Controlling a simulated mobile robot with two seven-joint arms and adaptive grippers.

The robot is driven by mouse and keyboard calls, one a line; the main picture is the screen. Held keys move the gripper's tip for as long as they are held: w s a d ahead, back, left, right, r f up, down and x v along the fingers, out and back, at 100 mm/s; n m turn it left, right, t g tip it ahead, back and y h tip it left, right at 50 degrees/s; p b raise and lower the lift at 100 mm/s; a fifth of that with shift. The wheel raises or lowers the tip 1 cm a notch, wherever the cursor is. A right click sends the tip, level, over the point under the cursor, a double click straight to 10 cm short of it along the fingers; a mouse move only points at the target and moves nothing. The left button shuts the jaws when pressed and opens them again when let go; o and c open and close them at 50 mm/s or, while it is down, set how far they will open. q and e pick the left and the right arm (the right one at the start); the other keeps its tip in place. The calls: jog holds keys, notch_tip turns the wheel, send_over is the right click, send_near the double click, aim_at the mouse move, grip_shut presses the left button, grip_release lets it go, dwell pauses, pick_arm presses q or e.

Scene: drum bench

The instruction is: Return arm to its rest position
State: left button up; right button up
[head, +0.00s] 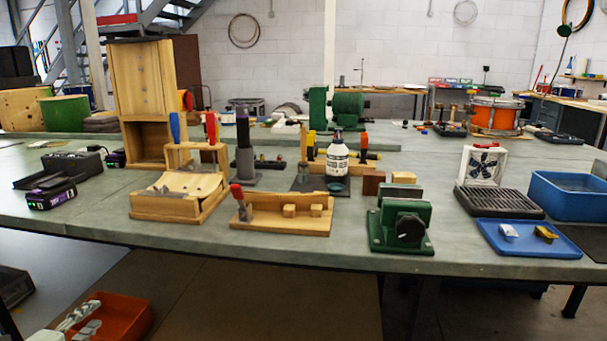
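My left gripper (84,321) shows at the bottom left of the head view, low and in front of the bench. It is grey-white, small and partly cut off by the bottom edge. It overlaps an orange-red bin (122,315) below bench height. I cannot tell whether its fingers are apart or together, and I see nothing clearly held. It is clear of the bench top (300,250). My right gripper is out of view.
The bench front holds a wooden tray (165,207), a wooden fixture with a red-handled clamp (300,222), a green vise-like device (400,232) and a blue tray (520,247). A blue bin (567,205) stands far right. Battery-like tools (52,195) lie left.

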pick_arm(q)
jog(key=s+d+f+n+g+y, duration=0.1)
jog(key=s+d+f+n+g, duration=0.2)
jog(key=f, duration=0.4)
jog(key=s+d+f+n+g, duration=0.2)
jog(key=s+f+n, duration=0.2)
jog(key=s+f, duration=0.3)
jog(key=s+d+f+n+g+y, duration=0.1)
jog(key=s+d+f+n+g, duration=0.2)
jog(key=f, duration=0.5)
jog(key=s+d+f+n+g+h, duration=0.1)
jog(key=s+d+f+n+g, duration=0.1)
jog(key=s+d+f, duration=0.3)
jog(key=s+d+f+n+g+h, duration=0.1)
jog(key=s+d+f+n, duration=0.3)
jog(key=s+d, duration=0.4)
jog(key=shift+d+f+n+g, duration=0.45)
jog(key=shift+d+g, duration=0.35)
jog(key=shift+d, duration=0.25)
jog(key=shift+a, duration=0.1)
